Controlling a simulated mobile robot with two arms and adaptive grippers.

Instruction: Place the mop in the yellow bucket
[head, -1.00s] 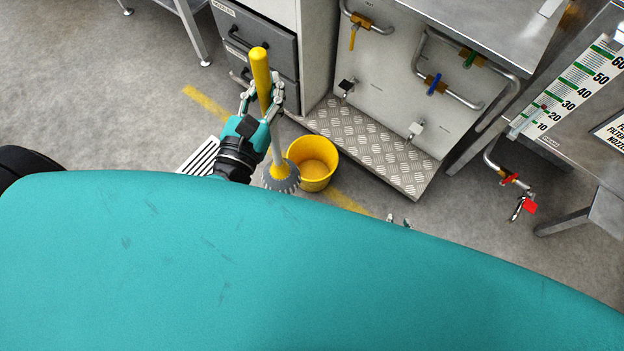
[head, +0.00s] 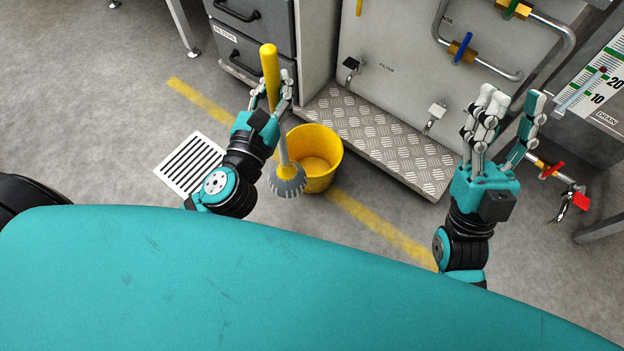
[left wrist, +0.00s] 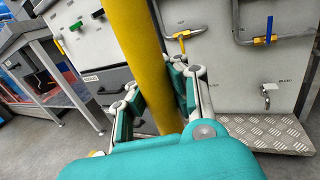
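The mop (head: 271,78) has a yellow grip, a grey shaft and a grey fringed head (head: 287,180). My left gripper (head: 272,88) is shut around the yellow grip, which also shows upright between the fingers in the left wrist view (left wrist: 146,65). The yellow bucket (head: 325,178) stands upright on the floor, open side up, and looks empty. The mop head appears in front of the bucket's left side in the head view, outside its opening; I cannot tell whether they touch. My right gripper (head: 508,115) is open and empty, raised at the right.
A steel tread-plate step (head: 380,140) lies behind the bucket, below a panel with pipes and valves. A drawer cabinet (head: 250,50) stands behind my left gripper. A floor drain grate (head: 192,165) lies left. Open floor (head: 120,130) is at the far left.

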